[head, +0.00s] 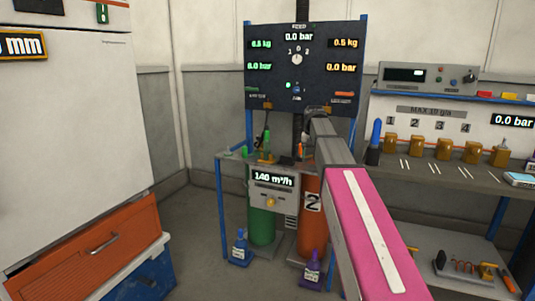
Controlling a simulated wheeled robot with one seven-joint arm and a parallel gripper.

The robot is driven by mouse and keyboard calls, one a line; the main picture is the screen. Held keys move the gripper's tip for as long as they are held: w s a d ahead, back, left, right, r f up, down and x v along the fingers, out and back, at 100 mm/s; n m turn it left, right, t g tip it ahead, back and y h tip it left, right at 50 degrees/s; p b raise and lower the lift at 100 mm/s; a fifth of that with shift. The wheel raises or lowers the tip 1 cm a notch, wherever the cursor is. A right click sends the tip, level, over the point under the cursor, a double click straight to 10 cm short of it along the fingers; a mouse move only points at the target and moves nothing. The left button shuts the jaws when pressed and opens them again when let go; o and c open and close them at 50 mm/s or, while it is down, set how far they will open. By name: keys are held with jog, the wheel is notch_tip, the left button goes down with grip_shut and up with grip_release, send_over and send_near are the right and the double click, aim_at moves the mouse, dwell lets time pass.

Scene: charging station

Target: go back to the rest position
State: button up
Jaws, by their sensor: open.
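My arm, with a pink link and a grey link, reaches from the bottom right up to the charging station in the middle. My gripper (308,138) is at its far end, small and dark, in front of the lower part of the dark gauge panel (272,73). It is open, and I see nothing held in it. Its fingertips are hard to make out against the dark post behind. A green cylinder (262,224) and an orange cylinder (311,222) marked 2 stand below the station's small shelf (236,154).
A white cabinet (75,130) with an orange drawer (85,248) stands at left. A workbench (455,178) with several brass fittings is at right. The floor left of the station looks clear.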

jog(key=s+f, duration=1.3)
jog(key=f, duration=0.4)
jog(key=s+f+n, duration=0.1)
jog(key=s+f, duration=1.2)
jog(key=f, duration=0.4)
jog(key=shift+s+f, duration=0.15)
jog(key=shift+f, duration=0.15)
